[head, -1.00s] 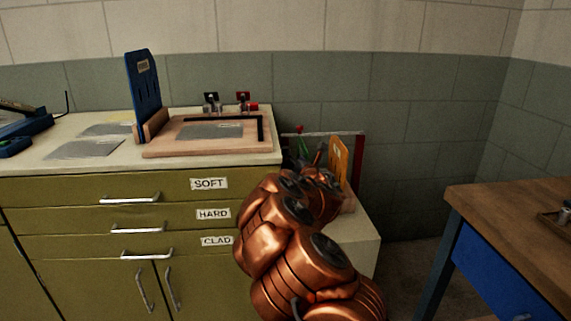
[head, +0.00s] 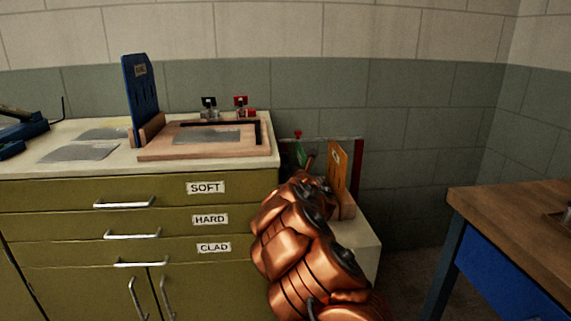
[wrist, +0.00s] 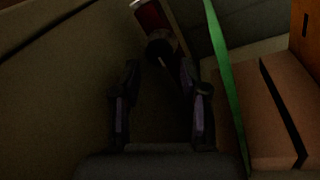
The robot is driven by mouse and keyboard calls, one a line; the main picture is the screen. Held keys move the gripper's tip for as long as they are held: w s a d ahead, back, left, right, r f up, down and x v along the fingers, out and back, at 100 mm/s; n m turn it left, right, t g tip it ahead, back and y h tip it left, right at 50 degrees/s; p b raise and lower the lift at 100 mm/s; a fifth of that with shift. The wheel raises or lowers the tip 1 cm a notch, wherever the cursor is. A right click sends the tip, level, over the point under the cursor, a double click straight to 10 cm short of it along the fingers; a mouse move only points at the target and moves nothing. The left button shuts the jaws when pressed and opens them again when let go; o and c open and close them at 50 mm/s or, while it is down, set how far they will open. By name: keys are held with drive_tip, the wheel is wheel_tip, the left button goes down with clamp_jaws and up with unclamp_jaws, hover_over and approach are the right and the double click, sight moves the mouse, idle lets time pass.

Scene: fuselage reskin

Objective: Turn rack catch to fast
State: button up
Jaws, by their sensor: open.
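The rack stands on a low pale stand (head: 359,242) right of the drawer cabinet, with a green board (head: 301,153) and an orange board (head: 337,168). In the wrist view a dark round knob with a thin pale line, seemingly the catch (wrist: 159,52), lies just beyond my fingertips. A red and white plate (wrist: 151,17) is behind it. My gripper (wrist: 159,76) is open, its fingers apart with nothing visibly between them. The knob's setting is too dark to read. In the head view my arm hides the gripper and the rack's lower front.
The green board's edge (wrist: 226,85) and a slotted wooden block (wrist: 276,112) are close right of my fingers. The cabinet (head: 70,220) is left of my arm. A wooden-topped bench (head: 510,215) stands at right, with floor between.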

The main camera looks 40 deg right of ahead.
drive_tip(key=shift+x, duration=1.5)
clamp_jaws()
